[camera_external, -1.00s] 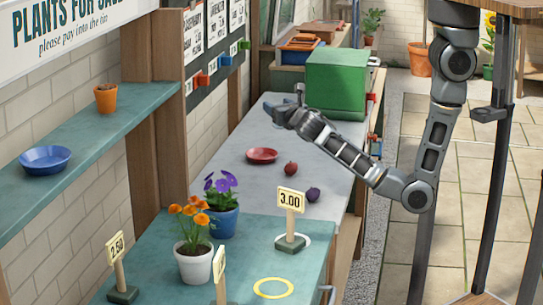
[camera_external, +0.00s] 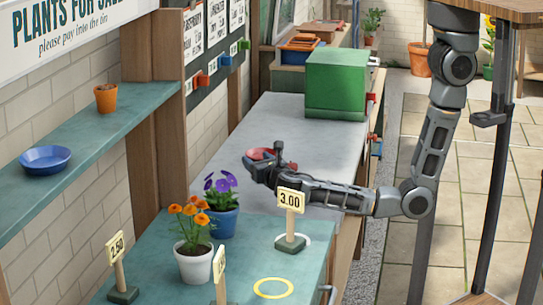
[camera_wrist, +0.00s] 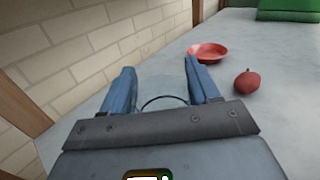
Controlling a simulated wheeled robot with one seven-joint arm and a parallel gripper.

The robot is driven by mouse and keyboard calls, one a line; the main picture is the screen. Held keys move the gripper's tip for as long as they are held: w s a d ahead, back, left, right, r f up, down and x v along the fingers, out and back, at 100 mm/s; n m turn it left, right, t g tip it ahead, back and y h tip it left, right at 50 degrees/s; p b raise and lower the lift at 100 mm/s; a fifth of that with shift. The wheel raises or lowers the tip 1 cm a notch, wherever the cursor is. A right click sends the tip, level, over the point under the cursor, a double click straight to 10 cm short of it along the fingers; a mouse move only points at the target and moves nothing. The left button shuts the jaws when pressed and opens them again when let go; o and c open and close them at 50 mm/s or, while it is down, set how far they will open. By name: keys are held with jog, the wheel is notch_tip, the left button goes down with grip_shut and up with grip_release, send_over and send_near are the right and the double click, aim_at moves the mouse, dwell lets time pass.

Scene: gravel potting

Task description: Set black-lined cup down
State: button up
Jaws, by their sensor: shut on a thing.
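In the wrist view, a clear cup (camera_wrist: 163,97) with a thin black line sits between the two blue fingers of my gripper (camera_wrist: 162,85). The gripper is shut on it. Much of the cup is hidden by the gripper body, and I cannot tell whether its base touches the bench. In the external view, my gripper (camera_external: 258,168) is low over the grey bench top (camera_external: 215,168), in front of the red dish (camera_external: 262,154). The cup cannot be made out there.
The red dish also shows in the wrist view (camera_wrist: 208,50), ahead and right, with a dark red fruit (camera_wrist: 247,82) nearby. A brick wall (camera_wrist: 75,50) runs along the left. Potted flowers (camera_external: 193,245) and a price sign (camera_external: 290,215) stand on the nearer teal table.

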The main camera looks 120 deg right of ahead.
jog(key=shift+w+a+f, duration=0.15)
jog(key=shift+w+f, duration=0.05)
jog(key=shift+f, duration=1.95)
jog(key=shift+f, duration=0.1)
jog(key=o, duration=1)
jog(key=shift+o, duration=0.2)
jog(key=a, duration=0.2)
jog(key=shift+w+a, duration=0.2)
jog(key=shift+a, duration=0.1)
notch_tip(320, 180, up, 7)
jog(key=shift+a+r, duration=0.1)
jog(key=shift+a, duration=0.05)
